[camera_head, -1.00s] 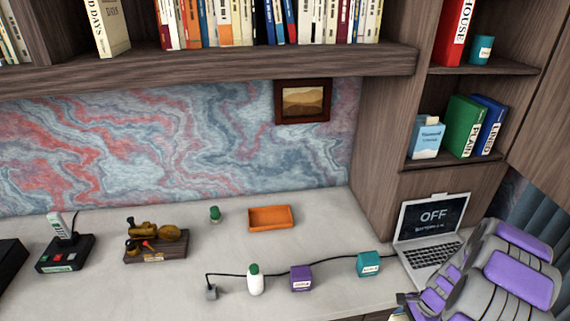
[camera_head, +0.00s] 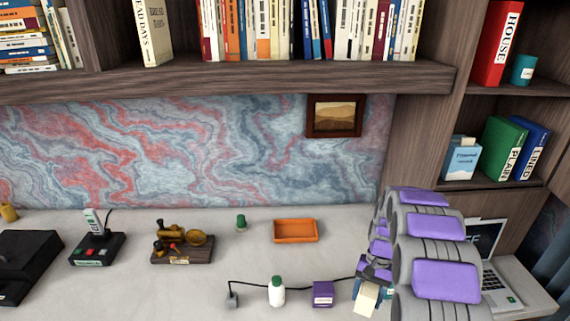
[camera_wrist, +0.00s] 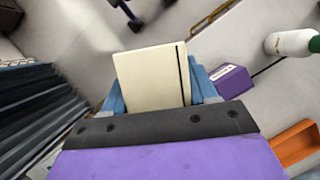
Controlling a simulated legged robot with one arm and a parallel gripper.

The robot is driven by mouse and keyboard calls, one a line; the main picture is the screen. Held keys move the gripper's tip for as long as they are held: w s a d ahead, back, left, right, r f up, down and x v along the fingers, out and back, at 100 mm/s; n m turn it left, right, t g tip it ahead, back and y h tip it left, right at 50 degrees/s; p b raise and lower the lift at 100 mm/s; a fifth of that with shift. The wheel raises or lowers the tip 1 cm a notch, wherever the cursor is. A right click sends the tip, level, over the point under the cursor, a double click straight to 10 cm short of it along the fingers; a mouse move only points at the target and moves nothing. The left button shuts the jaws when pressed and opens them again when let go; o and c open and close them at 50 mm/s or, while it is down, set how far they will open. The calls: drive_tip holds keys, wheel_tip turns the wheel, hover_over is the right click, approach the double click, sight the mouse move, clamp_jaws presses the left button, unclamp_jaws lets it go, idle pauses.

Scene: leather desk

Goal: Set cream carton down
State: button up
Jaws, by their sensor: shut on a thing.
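The cream carton (camera_wrist: 150,78) is a pale block with a dark stripe near its right side in the wrist view. My gripper (camera_wrist: 158,92) is shut on it, with a blue finger at each side. In the head view, my gripper (camera_head: 368,284) and the cream carton (camera_head: 367,299) are over the front right of the desk (camera_head: 190,290), to the right of the purple box. In the wrist view, the carton appears held above the surface. The underside of the carton is hidden, so I cannot tell how high it is.
A purple box (camera_head: 323,294), a white bottle with a green cap (camera_head: 277,292) and a corded plug (camera_head: 232,299) stand to the left. An orange tray (camera_head: 296,231) lies behind. A laptop (camera_head: 490,270) is partly hidden by my arm. Bare desk lies at centre left.

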drive_tip(key=w+a+r+n+h, duration=0.2)
drive_tip(key=a+r+n, duration=0.3)
drive_tip(key=a, duration=0.5)
drive_tip(key=shift+r+g, duration=0.4)
drive_tip(key=shift+r, duration=0.25)
